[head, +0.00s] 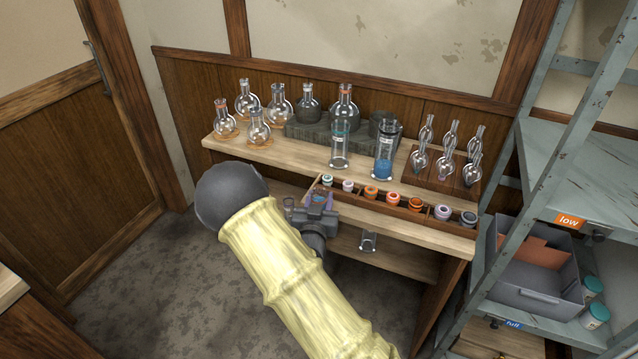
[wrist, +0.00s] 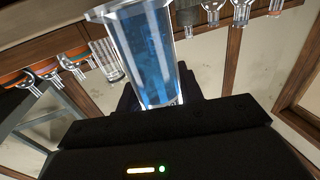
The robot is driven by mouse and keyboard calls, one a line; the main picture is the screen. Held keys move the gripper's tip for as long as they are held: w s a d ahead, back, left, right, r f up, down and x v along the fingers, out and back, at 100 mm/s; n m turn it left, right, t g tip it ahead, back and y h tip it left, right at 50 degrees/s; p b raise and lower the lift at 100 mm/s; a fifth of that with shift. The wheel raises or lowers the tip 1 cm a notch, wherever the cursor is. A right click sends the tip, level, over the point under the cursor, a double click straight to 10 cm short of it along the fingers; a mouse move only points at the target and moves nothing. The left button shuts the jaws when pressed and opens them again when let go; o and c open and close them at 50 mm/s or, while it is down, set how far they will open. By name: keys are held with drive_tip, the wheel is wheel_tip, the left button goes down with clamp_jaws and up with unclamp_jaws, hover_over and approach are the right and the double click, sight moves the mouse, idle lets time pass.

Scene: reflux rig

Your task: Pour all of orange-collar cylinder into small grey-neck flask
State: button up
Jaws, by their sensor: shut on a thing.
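My gripper (head: 316,216) is in front of the bench, low near its front edge. It is shut on a glass cylinder of blue liquid (wrist: 150,52), which shows large and tilted in the wrist view. Its collar is out of that picture, so its colour cannot be told. Small round flasks with narrow necks stand at the left of the bench; one is the front flask (head: 258,129), whose neck looks greyish.
A clear cylinder (head: 340,150) and a blue-filled cylinder (head: 385,158) stand mid-bench. A wooden tray (head: 417,206) of coloured rings lines the front edge. Twin-bulb glassware (head: 446,145) is at right. A metal shelf unit (head: 580,190) stands further right. The floor at left is clear.

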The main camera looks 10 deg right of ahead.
drive_tip(key=s+f+y, duration=0.1)
drive_tip(key=s+f, duration=0.4)
drive_tip(key=f, duration=0.2)
drive_tip(key=shift+d+f+n, duration=0.15)
drive_tip(key=shift+f+n, duration=0.05)
drive_tip(key=shift+n, duration=0.2)
